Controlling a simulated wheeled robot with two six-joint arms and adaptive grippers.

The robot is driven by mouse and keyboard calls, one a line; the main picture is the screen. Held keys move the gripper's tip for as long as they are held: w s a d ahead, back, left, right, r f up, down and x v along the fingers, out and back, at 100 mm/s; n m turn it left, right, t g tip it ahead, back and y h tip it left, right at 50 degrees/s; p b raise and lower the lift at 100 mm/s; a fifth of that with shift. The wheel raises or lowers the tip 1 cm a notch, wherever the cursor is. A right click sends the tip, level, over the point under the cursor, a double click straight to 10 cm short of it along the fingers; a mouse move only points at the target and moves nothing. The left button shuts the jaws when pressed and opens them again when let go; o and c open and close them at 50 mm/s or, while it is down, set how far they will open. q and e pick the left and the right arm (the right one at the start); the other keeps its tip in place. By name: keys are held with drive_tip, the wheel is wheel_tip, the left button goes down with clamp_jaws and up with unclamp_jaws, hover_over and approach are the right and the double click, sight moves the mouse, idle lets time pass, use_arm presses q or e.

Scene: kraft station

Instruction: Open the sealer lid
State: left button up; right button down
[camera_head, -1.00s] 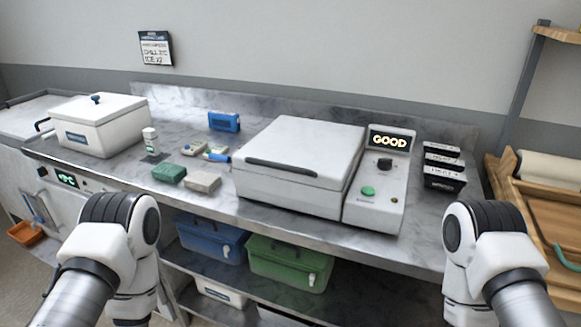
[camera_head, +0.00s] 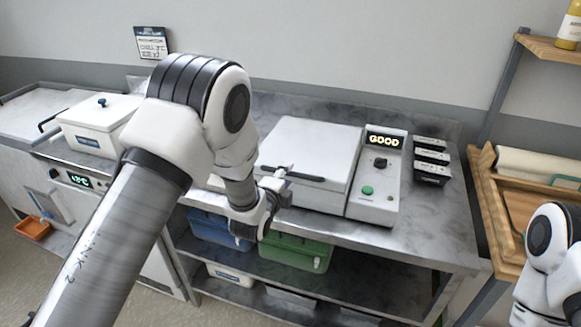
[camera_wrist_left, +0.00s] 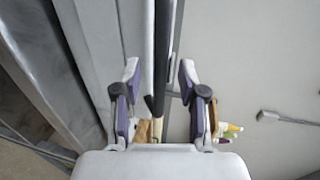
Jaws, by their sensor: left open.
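The sealer (camera_head: 375,208) is a white machine on the steel counter with a lit "GOOD" display. Its white lid (camera_head: 315,145) is down, and a dark bar handle (camera_head: 308,178) runs along the lid's front edge. My left gripper (camera_head: 281,177) is at the left part of the handle. In the left wrist view, its two fingers (camera_wrist_left: 159,82) are open, with the dark handle (camera_wrist_left: 158,75) running between them. The fingers appear apart from the bar. My right arm shows at the right edge of the head view, its gripper out of frame.
A green button (camera_head: 367,190) and dark knob (camera_head: 380,162) are on the sealer's panel. Black packs (camera_head: 432,161) stand to its right. A white lidded box (camera_head: 93,118) is at the left. A green bin (camera_head: 296,251) and a blue bin (camera_head: 212,228) are on the shelf below.

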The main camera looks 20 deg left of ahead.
use_arm(q)
drive_tip(key=shift+x, duration=1.1)
drive_tip(key=shift+w, duration=0.25)
use_arm(e)
drive_tip(key=shift+r, duration=0.5)
use_arm(q)
clamp_jaws()
drive_tip(key=shift+r, duration=0.1)
